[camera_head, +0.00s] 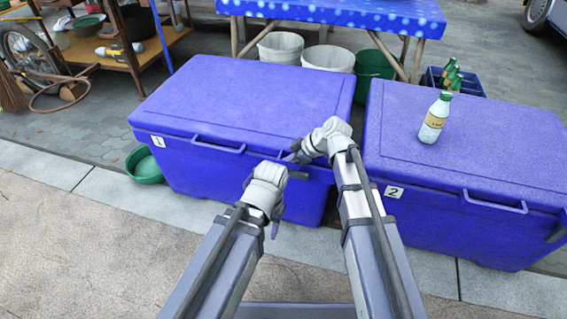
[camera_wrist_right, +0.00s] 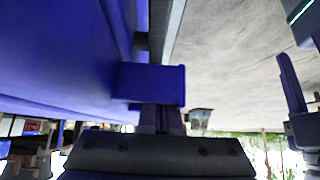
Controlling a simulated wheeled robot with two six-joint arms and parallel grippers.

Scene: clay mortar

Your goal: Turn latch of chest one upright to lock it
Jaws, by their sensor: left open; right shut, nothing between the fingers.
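Chest one (camera_head: 240,95) is the blue chest on the left, with a "1" label and its lid down. Its dark grey latch (camera_head: 298,175) shows at the right of its front as a short, roughly level bar, partly hidden by my arms. My right gripper (camera_head: 292,156) is shut and empty at the chest front, just above the latch. In the right wrist view its shut fingertips (camera_wrist_right: 150,85) are close to a grey bar (camera_wrist_right: 165,30) that appears to be the latch; contact is unclear. My left gripper (camera_head: 262,205) is open and empty, lower and left of the latch.
Chest two (camera_head: 470,150) stands close on the right, with a white bottle (camera_head: 435,118) on its lid. A green bowl (camera_head: 144,165) is on the ground left of chest one. A blue-topped table (camera_head: 330,14) with buckets stands behind. The pavement in front is clear.

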